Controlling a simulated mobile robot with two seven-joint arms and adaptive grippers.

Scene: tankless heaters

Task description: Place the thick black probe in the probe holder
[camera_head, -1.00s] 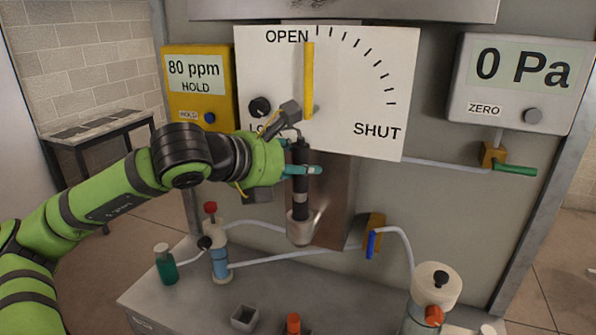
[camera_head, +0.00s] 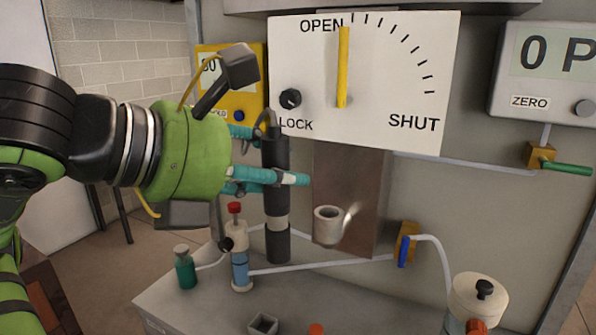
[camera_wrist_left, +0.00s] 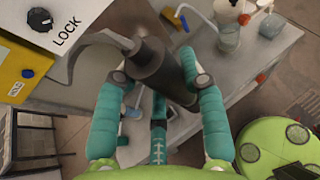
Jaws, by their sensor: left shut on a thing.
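The thick black probe (camera_head: 275,160) is upright, with a pale band near its lower end and a cable at its top. My left gripper (camera_head: 280,175) is shut on it, with teal fingers around its upper body. The probe also shows between the fingers in the left wrist view (camera_wrist_left: 158,62). The probe holder (camera_head: 328,228) is a small pale cup on the metal plate. In the head view the probe hangs to the left of the holder, apart from it, with its lower end below the cup's rim level in the picture. My right gripper is not in view.
The dial board (camera_head: 385,100) with a yellow pointer at OPEN is behind and above. A blue-filled bottle (camera_head: 240,262) and green bottle (camera_head: 185,270) stand low at left. A yellow meter (camera_head: 215,70) is partly hidden. A blue-handled valve (camera_head: 405,248) is right of the holder.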

